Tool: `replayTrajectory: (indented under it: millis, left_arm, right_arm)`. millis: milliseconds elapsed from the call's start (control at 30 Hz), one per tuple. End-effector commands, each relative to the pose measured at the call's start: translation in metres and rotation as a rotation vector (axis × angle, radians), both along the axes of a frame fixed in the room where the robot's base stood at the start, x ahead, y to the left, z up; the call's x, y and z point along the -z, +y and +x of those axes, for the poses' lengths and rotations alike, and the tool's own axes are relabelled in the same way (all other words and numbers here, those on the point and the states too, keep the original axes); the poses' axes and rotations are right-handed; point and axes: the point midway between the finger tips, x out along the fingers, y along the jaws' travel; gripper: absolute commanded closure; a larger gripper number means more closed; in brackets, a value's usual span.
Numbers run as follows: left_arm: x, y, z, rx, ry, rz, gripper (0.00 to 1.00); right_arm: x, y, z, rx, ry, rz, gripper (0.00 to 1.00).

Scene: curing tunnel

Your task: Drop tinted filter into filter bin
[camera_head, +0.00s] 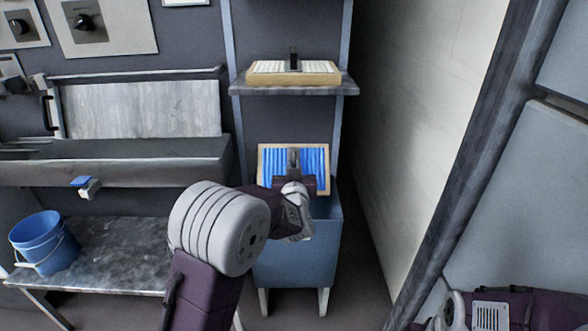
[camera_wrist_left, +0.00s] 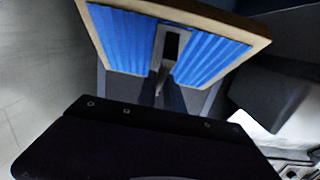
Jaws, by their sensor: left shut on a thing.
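The tinted filter (camera_head: 315,160) is a blue pleated panel in a pale wooden frame with a dark handle in its middle. My left gripper (camera_head: 294,162) is shut on that handle and holds the filter tilted above the bin's opening. The filter also fills the upper part of the left wrist view (camera_wrist_left: 213,60), with the handle between the fingers. The filter bin (camera_head: 297,252) is a blue-grey box on pale legs, below the filter. My arm and the filter hide much of its opening. My right gripper is not in view; only part of that arm shows at the lower right.
A white pleated filter (camera_head: 268,79) with a dark handle rests on a shelf (camera_head: 300,89) above the bin. A blue bucket (camera_head: 38,243) stands on a low bench (camera_head: 120,262) at the left. A pale wall stands close right of the bin.

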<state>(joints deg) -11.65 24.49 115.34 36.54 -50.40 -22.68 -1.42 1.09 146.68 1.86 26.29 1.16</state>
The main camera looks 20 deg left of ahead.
Motion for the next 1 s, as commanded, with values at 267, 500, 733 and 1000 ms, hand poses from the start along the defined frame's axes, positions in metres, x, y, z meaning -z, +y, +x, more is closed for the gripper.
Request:
replayTrajectory:
  millis: [267,500,733,1000]
  left_arm:
    - [-0.001,0.000,0.000,0.000,-0.001,0.000,1.00]
    - [0.000,0.000,0.000,0.000,-0.001,0.000,0.63]
    - [-0.001,-0.002,-0.005,0.001,0.002,0.000,0.63]
    - [0.000,-0.018,-0.060,0.004,-0.004,-0.001,0.63]
  right_arm:
    - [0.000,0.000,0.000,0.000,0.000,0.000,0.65]
    - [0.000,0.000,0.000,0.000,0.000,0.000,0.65]
    - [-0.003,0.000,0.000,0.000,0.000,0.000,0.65]
    - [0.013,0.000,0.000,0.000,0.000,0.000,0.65]
